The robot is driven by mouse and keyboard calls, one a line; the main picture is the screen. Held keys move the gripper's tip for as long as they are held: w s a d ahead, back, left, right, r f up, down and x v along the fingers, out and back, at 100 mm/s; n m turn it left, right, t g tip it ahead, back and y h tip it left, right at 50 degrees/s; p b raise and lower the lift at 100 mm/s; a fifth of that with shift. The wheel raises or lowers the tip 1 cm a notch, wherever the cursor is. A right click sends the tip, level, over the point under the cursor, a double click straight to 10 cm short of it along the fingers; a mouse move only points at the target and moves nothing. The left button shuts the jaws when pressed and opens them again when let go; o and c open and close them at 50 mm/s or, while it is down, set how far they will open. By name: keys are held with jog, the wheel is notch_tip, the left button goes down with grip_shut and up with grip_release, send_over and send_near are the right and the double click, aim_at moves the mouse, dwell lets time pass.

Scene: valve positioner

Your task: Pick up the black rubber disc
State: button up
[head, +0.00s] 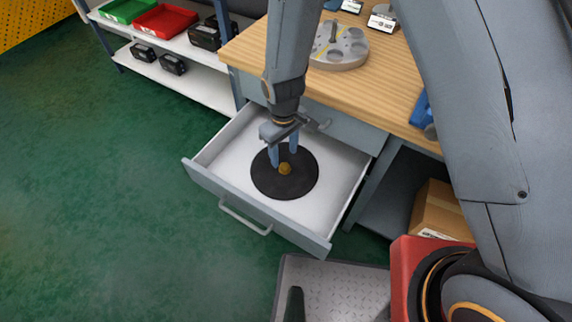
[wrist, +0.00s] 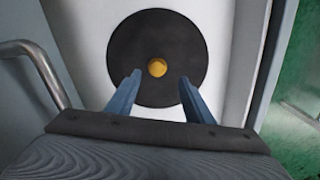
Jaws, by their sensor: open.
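The black rubber disc (head: 285,183) lies flat on the white floor of an open drawer (head: 220,160). It has a small brass-coloured knob (head: 285,169) at its centre. My gripper (head: 284,165) points down into the drawer, over the disc. In the wrist view the disc (wrist: 185,50) shows whole except where the fingers overlap its lower edge. The knob (wrist: 157,68) lies ahead of my gripper (wrist: 157,76), about midway between the two blue fingers. The fingers are apart with nothing held between them. Their exact height above the disc is hard to tell.
The drawer hangs out from a wooden-topped workbench (head: 380,85). A grey round fixture (head: 340,58) stands on the bench. Drawer walls enclose the disc; a handle (head: 245,218) is on its front. Left stands a shelf (head: 185,75) with bins. The green floor at left is clear.

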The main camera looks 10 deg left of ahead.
aim_at(285, 166)
jog(key=shift+f, duration=0.8)
jog(key=shift+w+d+f+p, duration=0.1)
jog(key=shift+f+p, duration=0.1)
jog(key=shift+f, duration=0.65)
jog(key=shift+w+a+f+p, duration=0.1)
jog(key=shift+f+p, duration=0.05)
jog(key=shift+f, duration=0.7)
jog(key=shift+w+d+f+p, duration=0.1)
jog(key=shift+f+p, duration=0.1)
jog(key=shift+f, duration=0.65)
grip_shut()
jog(key=shift+r, duration=0.1)
